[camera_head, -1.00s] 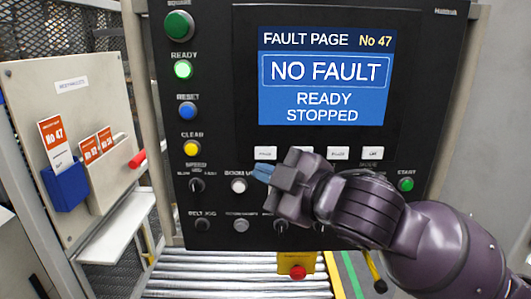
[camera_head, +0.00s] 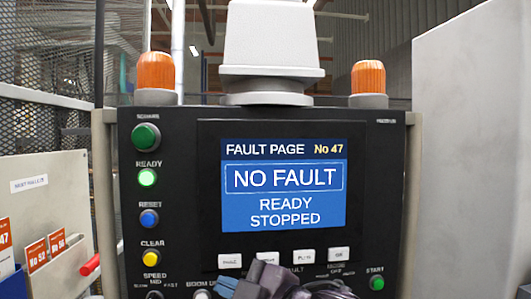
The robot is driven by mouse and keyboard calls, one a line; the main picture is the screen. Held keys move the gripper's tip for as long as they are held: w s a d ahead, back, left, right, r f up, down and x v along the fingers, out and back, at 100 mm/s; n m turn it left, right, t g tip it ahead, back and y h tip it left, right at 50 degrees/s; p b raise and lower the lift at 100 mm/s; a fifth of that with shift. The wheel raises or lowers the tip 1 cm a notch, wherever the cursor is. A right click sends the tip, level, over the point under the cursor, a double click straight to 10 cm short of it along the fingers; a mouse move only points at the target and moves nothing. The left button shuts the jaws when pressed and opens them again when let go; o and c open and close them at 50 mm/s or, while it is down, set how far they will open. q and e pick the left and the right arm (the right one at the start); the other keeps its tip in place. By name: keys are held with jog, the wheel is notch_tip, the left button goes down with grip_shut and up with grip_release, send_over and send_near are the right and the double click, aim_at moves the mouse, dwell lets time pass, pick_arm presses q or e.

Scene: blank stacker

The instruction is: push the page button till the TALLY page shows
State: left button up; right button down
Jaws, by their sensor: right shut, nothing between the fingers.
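The screen (camera_head: 283,205) on the black panel reads FAULT PAGE No 47, NO FAULT, READY STOPPED. A row of white buttons sits below it. The leftmost, the page button (camera_head: 230,261), has a small label that seems to read PAGE. My right gripper (camera_head: 228,285) shows at the bottom edge, its blue fingertips shut and empty. In the picture the tips lie just below the page button; I cannot tell whether they touch the panel. My left gripper is not in view.
Left of the screen are a green button (camera_head: 146,137), a lit READY lamp (camera_head: 147,177), a blue RESET button (camera_head: 149,218) and a yellow CLEAR button (camera_head: 151,258). A green START button (camera_head: 376,283) is at right. Orange beacons (camera_head: 156,72) stand above. Cards hang at far left.

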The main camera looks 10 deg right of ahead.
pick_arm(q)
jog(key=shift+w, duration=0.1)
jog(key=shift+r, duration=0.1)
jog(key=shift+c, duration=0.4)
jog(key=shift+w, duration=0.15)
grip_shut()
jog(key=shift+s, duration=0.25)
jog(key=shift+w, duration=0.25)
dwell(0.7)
